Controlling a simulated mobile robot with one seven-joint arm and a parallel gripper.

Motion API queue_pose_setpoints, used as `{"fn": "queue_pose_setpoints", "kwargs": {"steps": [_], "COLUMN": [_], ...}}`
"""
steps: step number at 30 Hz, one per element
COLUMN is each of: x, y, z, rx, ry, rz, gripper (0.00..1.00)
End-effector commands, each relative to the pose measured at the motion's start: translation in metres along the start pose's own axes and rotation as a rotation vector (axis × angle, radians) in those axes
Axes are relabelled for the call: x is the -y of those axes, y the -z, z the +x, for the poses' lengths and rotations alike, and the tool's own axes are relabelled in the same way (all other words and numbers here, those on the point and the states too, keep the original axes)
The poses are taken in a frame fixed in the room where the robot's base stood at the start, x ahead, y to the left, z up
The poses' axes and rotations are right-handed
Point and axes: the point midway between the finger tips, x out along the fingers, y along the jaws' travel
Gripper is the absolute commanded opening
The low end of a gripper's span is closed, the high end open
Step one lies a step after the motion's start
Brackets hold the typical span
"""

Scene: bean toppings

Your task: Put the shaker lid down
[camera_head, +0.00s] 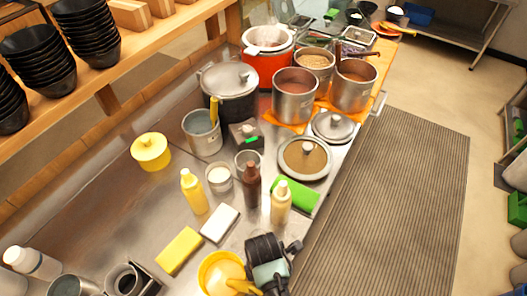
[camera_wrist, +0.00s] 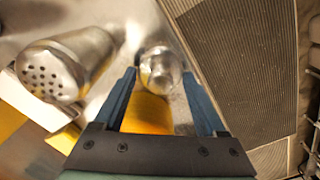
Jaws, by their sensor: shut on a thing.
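My gripper (camera_wrist: 160,76) has its two blue fingers on either side of a small rounded steel piece (camera_wrist: 160,68), which looks like the shaker lid, and is shut on it. A yellow surface (camera_wrist: 147,112) shows between the fingers below it. A steel shaker (camera_wrist: 56,68) with a perforated end lies to the left in the wrist view, apart from the fingers. In the head view my gripper (camera_head: 270,262) is over the front of the steel counter, right of a yellow bowl (camera_head: 208,262). The lid cannot be made out there.
A white block (camera_head: 220,223) and yellow sponge (camera_head: 180,250) lie left of my gripper. A pale yellow bottle (camera_head: 281,205), brown bottle (camera_head: 252,188) and green block (camera_head: 297,195) stand or lie behind it. Pots crowd the back. A ribbed floor mat (camera_head: 400,200) lies right of the counter.

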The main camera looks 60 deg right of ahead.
Motion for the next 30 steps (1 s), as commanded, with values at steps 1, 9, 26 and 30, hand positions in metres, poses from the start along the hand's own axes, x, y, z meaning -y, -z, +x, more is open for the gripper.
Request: {"fn": "queue_pose_setpoints", "kwargs": {"steps": [1,9,26,30], "x": [-0.001,-0.001,-0.001,-0.002], "y": [0.0,0.0,0.0,0.0], "z": [0.001,0.002,-0.002,-0.021], "rx": [0.0,0.0,0.0,0.0], "ry": [-0.001,-0.002,-0.004,-0.007], "rz": [0.0,-0.001,0.0,-0.002], "gripper": [0.47,0.47,1.0,1.0]}}
